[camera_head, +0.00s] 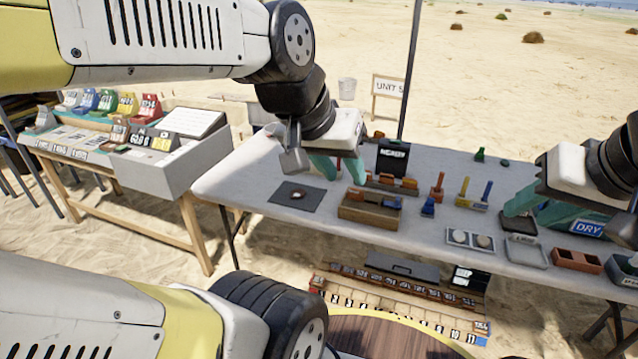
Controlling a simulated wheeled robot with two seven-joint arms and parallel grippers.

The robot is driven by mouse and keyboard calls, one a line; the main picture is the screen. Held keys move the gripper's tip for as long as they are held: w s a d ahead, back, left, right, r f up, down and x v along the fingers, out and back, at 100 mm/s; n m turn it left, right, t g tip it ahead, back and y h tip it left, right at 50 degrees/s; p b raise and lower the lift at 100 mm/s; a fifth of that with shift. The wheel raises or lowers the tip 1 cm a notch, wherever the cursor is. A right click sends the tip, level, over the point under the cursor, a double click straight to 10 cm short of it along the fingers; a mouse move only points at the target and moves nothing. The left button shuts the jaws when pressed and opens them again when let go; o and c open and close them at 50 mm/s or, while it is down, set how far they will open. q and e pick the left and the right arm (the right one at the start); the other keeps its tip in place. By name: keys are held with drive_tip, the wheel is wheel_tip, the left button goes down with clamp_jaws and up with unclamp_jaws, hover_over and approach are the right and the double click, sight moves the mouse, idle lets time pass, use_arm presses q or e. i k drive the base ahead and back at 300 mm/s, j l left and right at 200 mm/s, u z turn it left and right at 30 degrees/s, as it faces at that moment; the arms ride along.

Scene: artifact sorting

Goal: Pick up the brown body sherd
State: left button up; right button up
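A small sherd with brown and pale tones (297,195) lies on a dark square mat (312,203) at the left part of the grey table; it is too small to tell its exact shape. My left gripper (342,178) is above the table, to the right of and higher in the picture than the sherd. Its two teal fingers are apart, with nothing seen between them.
A wooden tray (368,213) stands right of the mat. Behind it is a black box (392,158). A second table (110,165) stands at left.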

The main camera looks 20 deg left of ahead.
sight(296, 193)
drive_tip(key=i+j+u, duration=0.25)
drive_tip(key=u, duration=0.15)
drive_tip(key=i+j+u, duration=0.75)
drive_tip(key=k+l, duration=0.1)
